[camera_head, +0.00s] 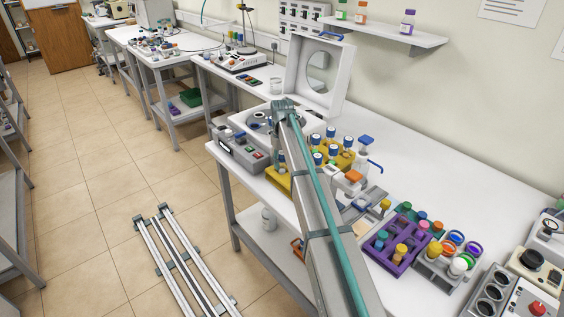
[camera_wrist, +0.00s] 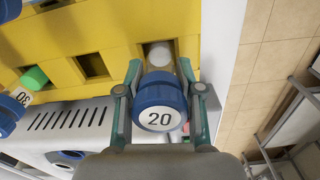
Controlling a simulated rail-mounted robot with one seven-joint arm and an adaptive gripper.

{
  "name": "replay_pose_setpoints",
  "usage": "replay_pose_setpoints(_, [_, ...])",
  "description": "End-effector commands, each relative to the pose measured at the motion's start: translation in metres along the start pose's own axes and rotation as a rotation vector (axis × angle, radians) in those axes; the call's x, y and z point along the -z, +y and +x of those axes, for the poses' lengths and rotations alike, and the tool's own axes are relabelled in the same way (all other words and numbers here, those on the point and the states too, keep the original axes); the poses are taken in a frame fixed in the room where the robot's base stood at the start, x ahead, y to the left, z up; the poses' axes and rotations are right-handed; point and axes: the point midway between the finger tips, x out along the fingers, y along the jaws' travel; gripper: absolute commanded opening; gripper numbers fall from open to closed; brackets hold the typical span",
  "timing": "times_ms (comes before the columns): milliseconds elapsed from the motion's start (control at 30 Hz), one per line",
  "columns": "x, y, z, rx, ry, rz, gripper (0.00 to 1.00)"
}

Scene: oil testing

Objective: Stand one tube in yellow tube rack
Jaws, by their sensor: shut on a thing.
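My gripper (camera_wrist: 160,88) is shut on a tube with a round blue cap marked 20 (camera_wrist: 160,108). The tube's pale body (camera_wrist: 159,54) points away from the camera at a square hole of the yellow tube rack (camera_wrist: 115,28). I cannot tell how deep the tube is in that hole. Two neighbouring square holes look empty. In the head view yellow rack parts (camera_head: 278,181) show on both sides of my arm, with several blue-capped tubes (camera_head: 333,151). My arm hides the gripper and the held tube there.
A white device with an open lid (camera_head: 305,72) and a grey control box (camera_head: 238,150) stand near the rack. A purple rack (camera_head: 383,262) with coloured caps stands to the right. In the wrist view, another blue-capped tube (camera_wrist: 12,106) is at left; the bench edge is close at right.

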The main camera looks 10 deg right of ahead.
Motion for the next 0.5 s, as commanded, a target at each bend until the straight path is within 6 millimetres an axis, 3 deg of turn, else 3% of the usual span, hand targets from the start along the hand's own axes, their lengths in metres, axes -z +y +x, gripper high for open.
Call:
replay_pose_setpoints(67, [0.0,0.0,0.0,0.0,0.0,0.0,0.01])
replay_pose_setpoints(100, [0.0,0.0,0.0,0.0,0.0,0.0,0.41])
replay_pose_setpoints(233, [0.0,0.0,0.0,0.0,0.0,0.0,0.63])
replay_pose_setpoints(500, [0.0,0.0,0.0001,0.0,0.0,0.0,0.65])
